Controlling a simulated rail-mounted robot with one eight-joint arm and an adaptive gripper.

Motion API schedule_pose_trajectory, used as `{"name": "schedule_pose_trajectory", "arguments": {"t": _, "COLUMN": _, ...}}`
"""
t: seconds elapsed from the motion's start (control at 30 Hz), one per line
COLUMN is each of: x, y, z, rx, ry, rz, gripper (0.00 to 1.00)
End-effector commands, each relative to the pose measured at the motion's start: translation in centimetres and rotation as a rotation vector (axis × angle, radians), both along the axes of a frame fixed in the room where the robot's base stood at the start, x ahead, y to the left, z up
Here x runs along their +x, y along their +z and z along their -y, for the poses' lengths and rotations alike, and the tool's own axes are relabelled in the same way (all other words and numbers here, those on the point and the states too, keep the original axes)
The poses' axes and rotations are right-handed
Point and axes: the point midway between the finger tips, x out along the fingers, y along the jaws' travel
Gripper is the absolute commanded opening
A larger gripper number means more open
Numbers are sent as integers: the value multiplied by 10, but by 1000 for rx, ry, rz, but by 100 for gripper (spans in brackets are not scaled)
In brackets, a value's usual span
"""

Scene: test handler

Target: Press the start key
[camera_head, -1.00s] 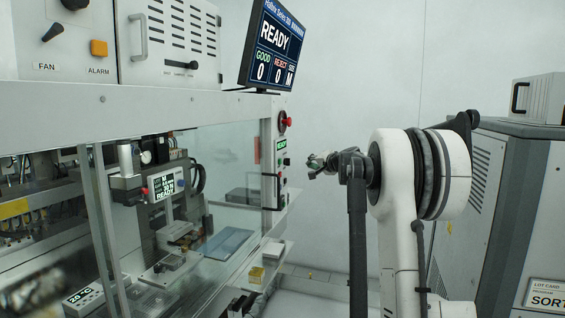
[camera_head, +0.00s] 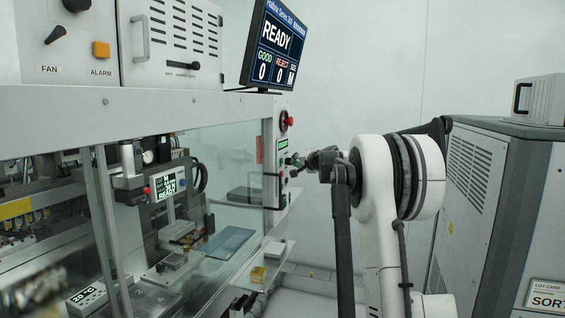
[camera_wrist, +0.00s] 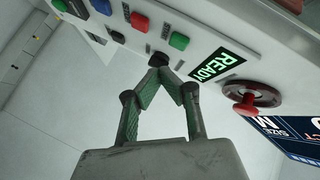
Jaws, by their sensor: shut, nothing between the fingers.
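The control panel (camera_head: 282,170) is at the right end of the machine front in the head view. In the wrist view it carries a green key (camera_wrist: 178,41), a red key (camera_wrist: 140,21) and a black round control (camera_wrist: 158,60). My gripper (camera_head: 293,160) is shut and empty, close in front of the panel. In the wrist view its fingertips (camera_wrist: 164,73) meet just below the black control, with the green key slightly beyond to the right. I cannot tell whether they touch the panel.
A READY display (camera_wrist: 217,65) and a red mushroom button (camera_wrist: 248,103) sit right of my fingertips. More coloured controls, including a blue one (camera_wrist: 78,8), lie at upper left. A door handle (camera_head: 270,190) is beside the panel. A grey cabinet (camera_head: 500,190) stands right of my arm.

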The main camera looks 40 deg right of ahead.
Motion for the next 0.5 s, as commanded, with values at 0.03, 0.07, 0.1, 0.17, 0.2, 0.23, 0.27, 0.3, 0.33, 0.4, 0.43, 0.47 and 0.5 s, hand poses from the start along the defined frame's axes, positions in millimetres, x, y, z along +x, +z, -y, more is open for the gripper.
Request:
{"name": "schedule_pose_trajectory", "arguments": {"t": 0.03, "x": 4, "y": 0, "z": -3, "rx": -1, "ry": 1, "rz": -1, "gripper": 0}}
{"name": "schedule_pose_trajectory", "arguments": {"t": 0.07, "x": 6, "y": 0, "z": -4, "rx": -1, "ry": 1, "rz": -1, "gripper": 0}}
{"name": "schedule_pose_trajectory", "arguments": {"t": 0.1, "x": 9, "y": 0, "z": -6, "rx": -2, "ry": 1, "rz": -1, "gripper": 0}}
{"name": "schedule_pose_trajectory", "arguments": {"t": 0.17, "x": 12, "y": 0, "z": -9, "rx": -1, "ry": 2, "rz": -1, "gripper": 0}}
{"name": "schedule_pose_trajectory", "arguments": {"t": 0.2, "x": 13, "y": 0, "z": -10, "rx": 0, "ry": 2, "rz": -1, "gripper": 0}}
{"name": "schedule_pose_trajectory", "arguments": {"t": 0.23, "x": 14, "y": 0, "z": -10, "rx": -1, "ry": 1, "rz": -1, "gripper": 0}}
{"name": "schedule_pose_trajectory", "arguments": {"t": 0.27, "x": 15, "y": 0, "z": -11, "rx": -1, "ry": 1, "rz": -1, "gripper": 0}}
{"name": "schedule_pose_trajectory", "arguments": {"t": 0.3, "x": 16, "y": 0, "z": -11, "rx": -1, "ry": 1, "rz": -1, "gripper": 0}}
{"name": "schedule_pose_trajectory", "arguments": {"t": 0.33, "x": 16, "y": 0, "z": -11, "rx": -1, "ry": 1, "rz": -1, "gripper": 0}}
{"name": "schedule_pose_trajectory", "arguments": {"t": 0.4, "x": 16, "y": 0, "z": -11, "rx": 0, "ry": 0, "rz": 0, "gripper": 0}}
{"name": "schedule_pose_trajectory", "arguments": {"t": 0.43, "x": 16, "y": 0, "z": -11, "rx": 0, "ry": 0, "rz": 0, "gripper": 0}}
{"name": "schedule_pose_trajectory", "arguments": {"t": 0.47, "x": 16, "y": 0, "z": -11, "rx": 0, "ry": 0, "rz": 0, "gripper": 0}}
{"name": "schedule_pose_trajectory", "arguments": {"t": 0.5, "x": 16, "y": 0, "z": -11, "rx": 0, "ry": 0, "rz": 0, "gripper": 0}}
